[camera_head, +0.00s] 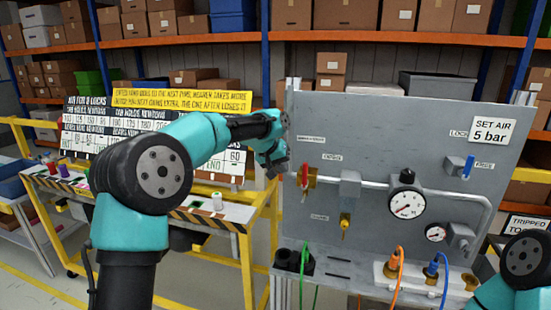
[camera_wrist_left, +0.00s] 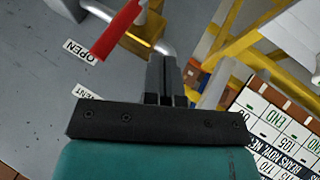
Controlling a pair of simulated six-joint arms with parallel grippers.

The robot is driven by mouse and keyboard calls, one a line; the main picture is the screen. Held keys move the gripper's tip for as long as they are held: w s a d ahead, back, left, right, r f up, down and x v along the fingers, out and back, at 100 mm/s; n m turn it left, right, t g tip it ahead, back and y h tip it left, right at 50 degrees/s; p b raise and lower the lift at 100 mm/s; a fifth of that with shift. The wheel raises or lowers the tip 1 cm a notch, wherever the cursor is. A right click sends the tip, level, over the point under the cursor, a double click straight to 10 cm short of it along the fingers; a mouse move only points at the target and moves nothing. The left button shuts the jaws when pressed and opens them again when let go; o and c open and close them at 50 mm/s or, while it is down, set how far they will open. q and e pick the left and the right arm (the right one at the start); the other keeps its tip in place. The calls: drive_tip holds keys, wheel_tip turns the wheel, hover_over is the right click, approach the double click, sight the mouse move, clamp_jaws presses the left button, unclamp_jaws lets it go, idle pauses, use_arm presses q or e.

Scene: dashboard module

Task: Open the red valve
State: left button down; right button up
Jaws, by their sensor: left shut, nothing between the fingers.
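The red valve is a red lever handle (camera_head: 305,176) on a brass body (camera_head: 309,183) at the left of the grey panel's pipe. In the left wrist view the red handle (camera_wrist_left: 118,30) slants at the top, with its lower end close to a white OPEN label (camera_wrist_left: 80,51). The brass body (camera_wrist_left: 146,36) sits beside it. My left gripper (camera_head: 277,172) is just left of the valve, in front of the panel's left edge. In the left wrist view its fingers (camera_wrist_left: 165,75) are together and empty, apart from the handle. My right gripper is out of the frame.
The grey panel (camera_head: 350,120) carries a large gauge (camera_head: 405,204), a smaller gauge (camera_head: 436,233), a yellow valve (camera_head: 345,222) and a blue lever (camera_head: 468,166). Orange and blue hoses stand at its base. A yellow-framed workbench (camera_head: 215,212) is at the left.

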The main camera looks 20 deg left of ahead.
sight(305, 174)
use_arm(q)
drive_tip(key=shift+w+d+f, duration=0.1)
drive_tip(key=shift+w+d, duration=0.15)
drive_tip(key=shift+d, duration=0.8)
drive_tip(key=shift+w+d+f, duration=0.1)
drive_tip(key=shift+w+d, duration=0.1)
drive_tip(key=shift+d, duration=0.8)
drive_tip(key=shift+d, duration=0.1)
drive_tip(key=shift+d+r, duration=0.1)
